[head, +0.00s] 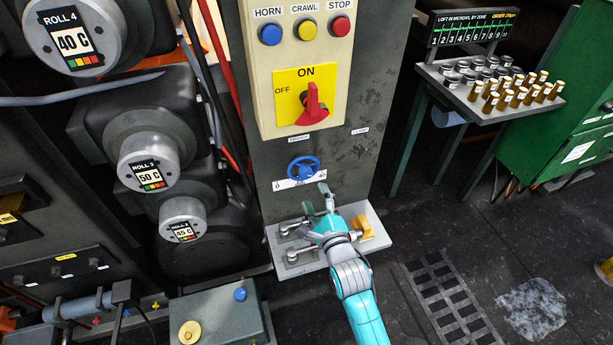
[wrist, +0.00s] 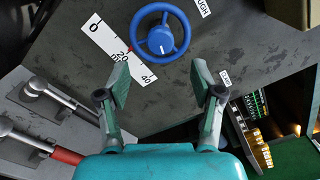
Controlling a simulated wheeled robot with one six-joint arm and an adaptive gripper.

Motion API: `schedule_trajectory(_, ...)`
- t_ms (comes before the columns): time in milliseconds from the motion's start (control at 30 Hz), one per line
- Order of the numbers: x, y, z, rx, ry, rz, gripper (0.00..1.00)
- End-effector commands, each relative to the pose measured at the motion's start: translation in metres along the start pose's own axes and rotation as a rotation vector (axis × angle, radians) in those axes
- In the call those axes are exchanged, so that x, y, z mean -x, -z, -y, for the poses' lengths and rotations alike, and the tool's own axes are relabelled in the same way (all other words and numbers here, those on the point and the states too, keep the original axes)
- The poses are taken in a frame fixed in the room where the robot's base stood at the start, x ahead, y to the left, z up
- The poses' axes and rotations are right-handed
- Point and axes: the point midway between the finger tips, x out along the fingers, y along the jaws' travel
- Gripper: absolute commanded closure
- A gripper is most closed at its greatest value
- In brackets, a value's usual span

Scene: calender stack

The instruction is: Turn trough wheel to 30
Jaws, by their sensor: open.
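The blue trough wheel (head: 303,168) is mounted on the dark grey column, above a white scale plate (head: 284,184). In the wrist view the wheel (wrist: 161,18) is at the top centre, with a small white mark on its hub. The scale (wrist: 100,37) there reads 0, 20 and 40, and a small red mark shows beside the 20. My gripper (head: 317,199) is just below the wheel in the head view. In the wrist view my gripper (wrist: 160,82) has its two fingers spread wide, with nothing between them. The wheel lies beyond the fingertips, apart from them.
A light plate (head: 275,240) with metal levers sits under my gripper. Above the wheel is a cream control box (head: 262,70) with buttons and a red switch. Rolls (head: 150,160) stand at left. A bobbin stand (head: 440,85) and green cabinet (head: 580,140) stand at right.

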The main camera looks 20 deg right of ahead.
Motion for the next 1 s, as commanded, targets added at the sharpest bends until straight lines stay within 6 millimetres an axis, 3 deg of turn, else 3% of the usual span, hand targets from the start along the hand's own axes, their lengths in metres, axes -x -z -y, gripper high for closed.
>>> schedule_trajectory(300, -0.054, 0.000, 0.001, 0.002, 0.001, 0.001, 0.34)
schedule_trajectory(500, -0.077, 0.000, 0.000, 0.002, 0.001, 0.000, 0.34)
schedule_trajectory(967, -0.086, 0.000, 0.000, 0.003, 0.000, 0.000, 0.34)
schedule_trajectory(1000, -0.086, 0.000, 0.000, 0.003, 0.000, 0.000, 0.44)
